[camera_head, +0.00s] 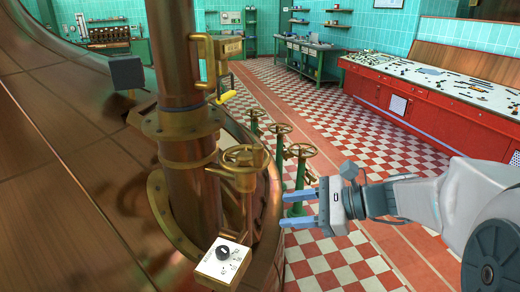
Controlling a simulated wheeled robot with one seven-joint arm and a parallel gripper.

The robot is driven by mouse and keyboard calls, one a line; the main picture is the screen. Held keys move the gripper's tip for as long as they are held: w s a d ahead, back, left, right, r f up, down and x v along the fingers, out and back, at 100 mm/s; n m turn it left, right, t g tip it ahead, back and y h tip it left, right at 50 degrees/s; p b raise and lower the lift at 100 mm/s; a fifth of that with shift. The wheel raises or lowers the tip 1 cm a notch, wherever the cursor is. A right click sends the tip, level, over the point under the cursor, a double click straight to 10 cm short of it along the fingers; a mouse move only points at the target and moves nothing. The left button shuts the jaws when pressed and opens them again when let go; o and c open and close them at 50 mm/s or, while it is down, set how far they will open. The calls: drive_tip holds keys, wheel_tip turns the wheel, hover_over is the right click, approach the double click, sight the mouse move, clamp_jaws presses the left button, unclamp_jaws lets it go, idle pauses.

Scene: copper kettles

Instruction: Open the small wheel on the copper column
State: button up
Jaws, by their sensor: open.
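The copper column (180,60) rises at the left centre from the large copper kettle. A small brass wheel (245,157) sits on a stem beside the column's base, at its right. My gripper (283,209) reaches in from the right, with its two bluish fingers apart and nothing between them. The fingers point left, to the right of the small wheel and lower in the picture, apart from it. The camera view alone does not show how far the wheel is turned.
Several green-stemmed valve wheels (301,151) stand on the floor behind my gripper. A white box with a black knob (223,255) is below the small wheel. A red console (400,104) lines the right; checkered floor lies between.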

sight(259, 166)
drive_tip(key=w+d+r+m+t+y, duration=0.3)
drive_tip(key=w+d+r+m+t, duration=0.15)
drive_tip(key=w+m, duration=0.2)
drive_tip(key=shift+n, duration=0.25)
drive_tip(key=p+x, duration=0.1)
drive_tip(key=x, duration=0.6)
drive_tip(key=p+x, duration=0.2)
drive_tip(key=x, duration=0.5)
drive_tip(key=shift+w+d+r, duration=0.1)
drive_tip(key=shift+w+r, duration=0.1)
drive_tip(key=shift+w, duration=0.3)
